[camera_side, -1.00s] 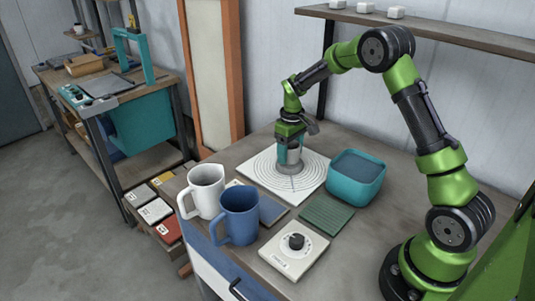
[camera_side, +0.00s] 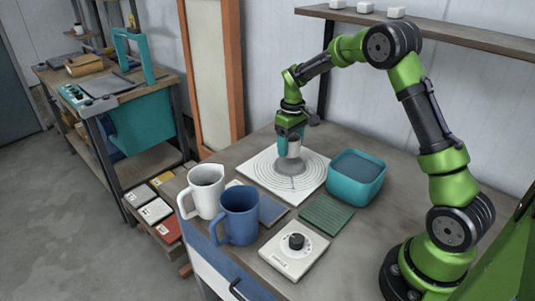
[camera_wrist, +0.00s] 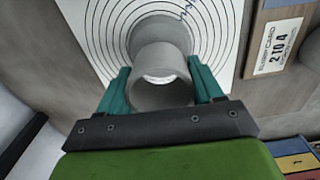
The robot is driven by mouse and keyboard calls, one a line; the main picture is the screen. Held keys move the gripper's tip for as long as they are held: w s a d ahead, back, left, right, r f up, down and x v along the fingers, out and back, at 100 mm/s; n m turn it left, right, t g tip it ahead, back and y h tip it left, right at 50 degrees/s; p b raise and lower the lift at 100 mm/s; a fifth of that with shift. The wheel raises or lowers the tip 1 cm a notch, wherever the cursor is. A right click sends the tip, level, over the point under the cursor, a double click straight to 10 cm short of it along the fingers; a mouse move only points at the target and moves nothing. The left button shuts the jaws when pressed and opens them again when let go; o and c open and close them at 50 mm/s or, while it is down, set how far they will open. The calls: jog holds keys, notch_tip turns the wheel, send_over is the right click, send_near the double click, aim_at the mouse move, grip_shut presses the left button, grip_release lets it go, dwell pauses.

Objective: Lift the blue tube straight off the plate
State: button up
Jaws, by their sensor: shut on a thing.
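The tube (camera_side: 294,150) looks pale grey rather than blue. My gripper (camera_side: 290,139) is shut on it from above, with one teal finger on each side. The tube is upright, its lower end close over a round grey patch on the plate. In the wrist view the hollow tube (camera_wrist: 161,62) sits between the teal fingers (camera_wrist: 160,88), over a wider grey round shape (camera_wrist: 160,32). I cannot tell whether that shape is solid or shadow. The white plate (camera_side: 258,173) with dark concentric rings lies flat on the table; the wrist view shows its rings (camera_wrist: 107,30).
A teal bin (camera_side: 355,190) stands close right of the plate. A green ribbed mat (camera_side: 326,214) and a dial box (camera_side: 293,250) lie in front. A white jug (camera_side: 205,190) and a blue mug (camera_side: 239,215) stand front left. The table behind the plate is clear.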

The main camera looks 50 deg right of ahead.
jog(key=shift+r, duration=0.6)
jog(key=shift+r, duration=0.3)
jog(key=shift+r, duration=1.35)
